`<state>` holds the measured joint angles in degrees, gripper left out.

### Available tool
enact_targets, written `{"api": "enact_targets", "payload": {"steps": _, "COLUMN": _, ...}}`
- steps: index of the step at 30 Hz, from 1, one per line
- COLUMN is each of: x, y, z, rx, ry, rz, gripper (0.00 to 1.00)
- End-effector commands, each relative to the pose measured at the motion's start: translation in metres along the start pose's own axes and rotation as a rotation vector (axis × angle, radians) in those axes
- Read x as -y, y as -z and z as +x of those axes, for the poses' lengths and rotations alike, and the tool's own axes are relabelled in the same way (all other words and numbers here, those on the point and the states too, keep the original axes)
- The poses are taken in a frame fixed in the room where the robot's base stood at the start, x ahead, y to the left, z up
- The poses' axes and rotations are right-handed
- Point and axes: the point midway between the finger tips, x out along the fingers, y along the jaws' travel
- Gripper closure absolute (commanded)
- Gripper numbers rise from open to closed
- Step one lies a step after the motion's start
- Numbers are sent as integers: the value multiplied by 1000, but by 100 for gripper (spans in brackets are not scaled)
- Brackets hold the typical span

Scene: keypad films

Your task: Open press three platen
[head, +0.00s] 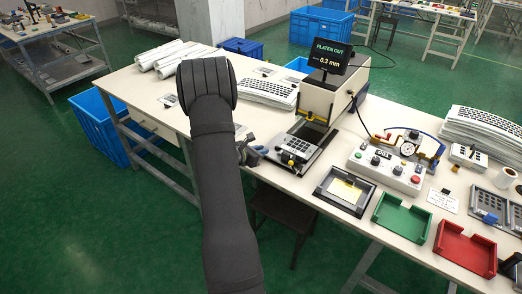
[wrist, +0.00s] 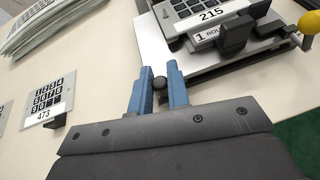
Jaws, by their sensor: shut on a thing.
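The press (head: 322,92) stands at the table's middle. Its display (head: 329,56) reads "PLATEN OUT" and 6.3 mm. The flat platen (head: 309,156) extends from its front and carries a keypad (head: 300,143); in the wrist view the platen (wrist: 152,40) shows its pale metal edge and the keypad (wrist: 196,10) is marked 215. My gripper (head: 252,152) is at the platen's near left side. In the wrist view my gripper's blue fingers (wrist: 160,82) are shut on a small round black knob (wrist: 159,83) beside the platen's edge. The knob's stem is hidden.
A keypad film marked 473 (wrist: 47,103) lies left of the platen. A framed pad (head: 343,191), green tray (head: 401,216), red tray (head: 466,248) and control box (head: 386,172) stand to the right. Stacked films (head: 268,92) lie behind. A stool (head: 283,207) is below.

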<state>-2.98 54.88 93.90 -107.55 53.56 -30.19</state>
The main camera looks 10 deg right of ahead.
Motion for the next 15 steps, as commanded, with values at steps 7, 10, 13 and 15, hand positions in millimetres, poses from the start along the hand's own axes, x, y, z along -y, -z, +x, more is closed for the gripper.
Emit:
{"api": "enact_targets", "payload": {"steps": 7, "x": 0, "y": 0, "z": 0, "rx": -1, "ry": 0, "rz": 0, "gripper": 63}}
{"api": "enact_targets", "payload": {"steps": 10, "x": 0, "y": 0, "z": 0, "rx": -1, "ry": 0, "rz": 0, "gripper": 63}}
{"api": "enact_targets", "payload": {"steps": 13, "x": 0, "y": 0, "z": -2, "rx": -1, "ry": 0, "rz": 0, "gripper": 63}}
{"api": "enact_targets", "payload": {"steps": 15, "x": 0, "y": 0, "z": -6, "rx": -1, "ry": -1, "rz": 0, "gripper": 63}}
